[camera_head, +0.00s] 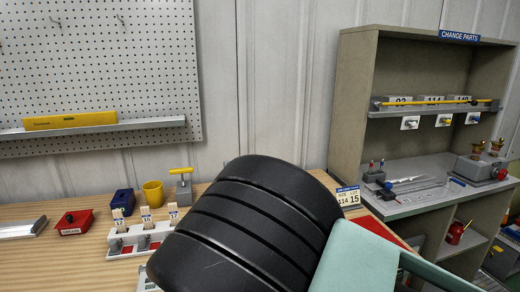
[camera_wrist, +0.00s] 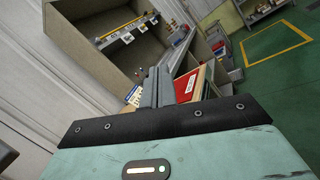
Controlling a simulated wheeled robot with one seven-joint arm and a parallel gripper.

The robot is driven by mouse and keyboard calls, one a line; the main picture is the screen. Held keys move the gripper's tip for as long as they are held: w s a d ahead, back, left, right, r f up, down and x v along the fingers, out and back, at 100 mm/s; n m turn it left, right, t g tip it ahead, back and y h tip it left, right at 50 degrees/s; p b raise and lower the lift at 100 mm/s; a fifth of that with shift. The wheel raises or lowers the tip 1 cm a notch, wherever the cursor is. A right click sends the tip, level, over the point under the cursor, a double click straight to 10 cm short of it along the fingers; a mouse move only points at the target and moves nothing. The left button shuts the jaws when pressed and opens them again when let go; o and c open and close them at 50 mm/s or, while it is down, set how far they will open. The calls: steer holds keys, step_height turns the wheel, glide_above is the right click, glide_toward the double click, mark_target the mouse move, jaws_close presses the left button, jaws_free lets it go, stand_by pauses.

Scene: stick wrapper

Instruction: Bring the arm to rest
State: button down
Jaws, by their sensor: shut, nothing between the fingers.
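My gripper (camera_wrist: 155,87) shows in the wrist view with its two grey fingers together and nothing held between them. It points toward the end of the bench and the shelf unit beyond, apart from any surface as far as I can see. In the head view, my arm's black ribbed part and pale green part cover the lower middle. The fingers are not visible there.
The wooden bench (camera_head: 25,217) holds a red box (camera_head: 75,221), a blue box (camera_head: 123,200), a yellow cup (camera_head: 153,192) and a rack with numbered tags (camera_head: 138,240). A "CHANGE PARTS" shelf unit (camera_head: 350,95) stands right. Green floor (camera_wrist: 262,75) is clear at right.

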steer(key=s+d+m+g+y, duration=0.1)
steer(key=s+m+g+y, duration=0.6)
steer(key=s+g, duration=0.55)
steer(key=s+a+r+m+t+y, duration=0.1)
steer(key=s+a+r+m+y, duration=0.3)
steer(key=s+a+r+y, duration=0.3)
steer(key=a+y, duration=0.1)
steer(key=y, duration=0.2)
steer(key=shift+s+a+r, duration=0.25)
steer(key=shift+a+r, duration=0.05)
steer(key=shift+r, duration=0.05)
